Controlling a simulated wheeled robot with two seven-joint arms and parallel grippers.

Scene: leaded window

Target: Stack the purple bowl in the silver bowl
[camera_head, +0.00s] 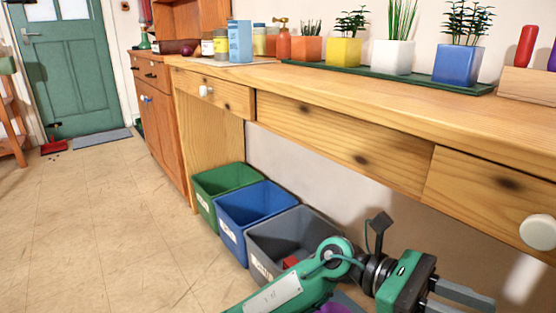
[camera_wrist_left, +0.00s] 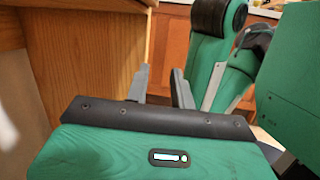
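I cannot make out the silver bowl in either view. A small purple patch (camera_head: 335,308) shows at the bottom edge of the head view, below my arm; it is cut off, and I cannot tell whether it is the purple bowl. My left gripper (camera_head: 474,303) is at the bottom right of the head view, low in front of the wooden counter, its two grey fingers apart. In the left wrist view the fingers of my left gripper (camera_wrist_left: 161,74) are also apart with nothing between them. My right gripper is not in view.
A long wooden counter (camera_head: 330,88) with drawers runs along the wall, plants on a green tray (camera_head: 310,64) on top. Green (camera_head: 206,202), blue (camera_head: 232,232) and grey (camera_head: 262,256) bins stand beneath. A dark red round item (camera_head: 187,51) sits farther back. The left floor is mostly clear.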

